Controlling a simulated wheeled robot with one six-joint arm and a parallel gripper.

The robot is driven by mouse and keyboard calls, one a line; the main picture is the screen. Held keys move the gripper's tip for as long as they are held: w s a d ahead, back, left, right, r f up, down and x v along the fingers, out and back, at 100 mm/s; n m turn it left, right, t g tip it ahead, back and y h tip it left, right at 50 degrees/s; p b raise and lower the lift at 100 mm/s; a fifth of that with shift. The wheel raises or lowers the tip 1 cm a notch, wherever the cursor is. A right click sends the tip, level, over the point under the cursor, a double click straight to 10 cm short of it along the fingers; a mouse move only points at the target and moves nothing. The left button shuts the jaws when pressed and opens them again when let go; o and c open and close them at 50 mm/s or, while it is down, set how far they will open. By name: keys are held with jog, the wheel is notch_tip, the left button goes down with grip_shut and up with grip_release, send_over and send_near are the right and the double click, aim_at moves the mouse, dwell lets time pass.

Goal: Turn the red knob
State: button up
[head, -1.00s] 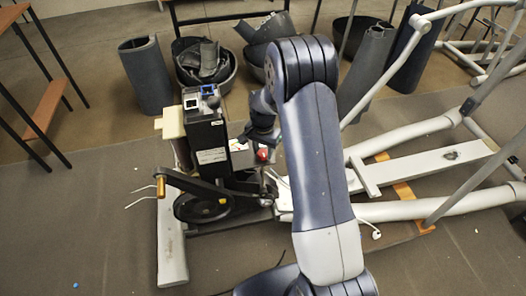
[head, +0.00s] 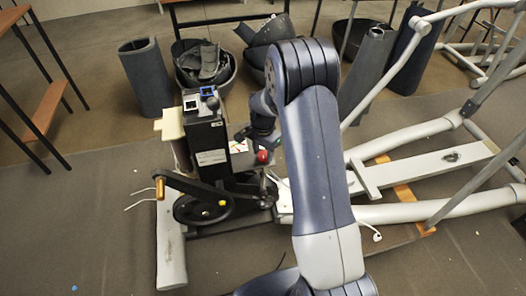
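The red knob (head: 263,156) is a small round ball just right of the black upright housing (head: 205,145) of the elliptical machine. My gripper (head: 256,143) is at the end of my blue-grey arm, right beside the knob and just above it in the picture. The gripper is dark and small here, and my arm covers part of the area to its right. I cannot tell whether its fingers touch the knob or whether they are open or shut.
A black crank wheel (head: 203,208) with an orange-tipped pedal arm lies in front of the housing. Light grey frame rails (head: 430,165) run to the right. Grey bins (head: 205,65) and rolled sheets (head: 146,78) stand behind. The carpet at front left is mostly clear.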

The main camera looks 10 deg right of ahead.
aim_at(263, 154)
jog(key=o, duration=0.3)
jog(key=shift+o, duration=0.2)
notch_tip(263, 154, up, 11)
dwell(0.3)
jog(key=shift+f, duration=0.2)
notch_tip(263, 154, down, 11)
jog(key=shift+r, duration=0.2)
dwell(0.3)
jog(key=shift+n, duration=0.3)
